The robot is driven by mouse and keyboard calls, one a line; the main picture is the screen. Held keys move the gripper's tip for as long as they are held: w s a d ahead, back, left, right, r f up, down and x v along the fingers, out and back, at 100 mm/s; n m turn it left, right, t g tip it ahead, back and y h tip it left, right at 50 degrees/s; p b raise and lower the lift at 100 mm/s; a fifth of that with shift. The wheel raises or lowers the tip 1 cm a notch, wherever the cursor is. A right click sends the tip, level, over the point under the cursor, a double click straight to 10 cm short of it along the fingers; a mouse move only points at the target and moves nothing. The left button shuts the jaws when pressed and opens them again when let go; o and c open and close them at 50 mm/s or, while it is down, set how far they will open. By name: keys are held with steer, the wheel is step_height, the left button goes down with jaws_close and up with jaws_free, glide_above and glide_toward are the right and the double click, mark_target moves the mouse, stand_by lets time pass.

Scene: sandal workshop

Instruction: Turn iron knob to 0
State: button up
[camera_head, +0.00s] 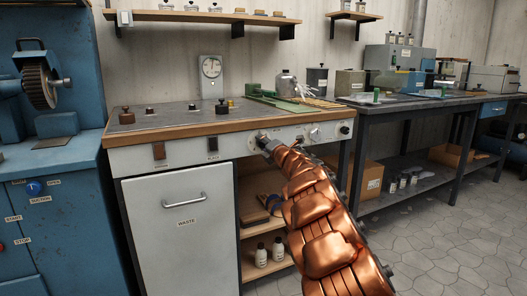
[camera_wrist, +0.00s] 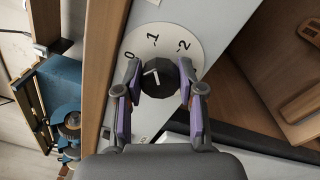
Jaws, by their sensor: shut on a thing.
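The iron knob (camera_wrist: 160,78) is black and faceted, with a white pointer mark, in the middle of the wrist view. It sits on a round white dial (camera_wrist: 165,48) marked 0, 1 and 2. The pointer mark lies toward the picture's left, on the 0 side; I cannot tell if it lines up exactly with 0. My gripper (camera_wrist: 158,90) is shut on the knob, with one purple-padded finger on each side. In the head view my gripper (camera_head: 264,143) is at the bench's front panel (camera_head: 240,146) and hides the knob.
Another dial (camera_head: 315,133) and a black knob (camera_head: 345,130) sit to the right on the same panel. Dark switches (camera_head: 212,145) are to the left. A waste door (camera_head: 185,235) and an open shelf with bottles (camera_head: 261,256) are below. A blue machine (camera_head: 50,190) stands left.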

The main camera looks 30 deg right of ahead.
steer(key=n+b, duration=0.3)
steer(key=n, duration=0.3)
steer(key=shift+f, duration=0.1)
steer(key=n+b, duration=0.3)
steer(key=n, duration=0.2)
steer(key=shift+a, duration=0.1)
steer(key=shift+n, duration=0.3)
steer(key=o, duration=1.1)
steer(key=shift+o, duration=0.2)
steer(key=shift+s+r, duration=0.15)
steer(key=shift+r, duration=0.05)
steer(key=s, duration=1.1)
steer(key=shift+s+a, duration=0.25)
steer(key=shift+s, duration=0.1)
steer(key=shift+f, duration=0.1)
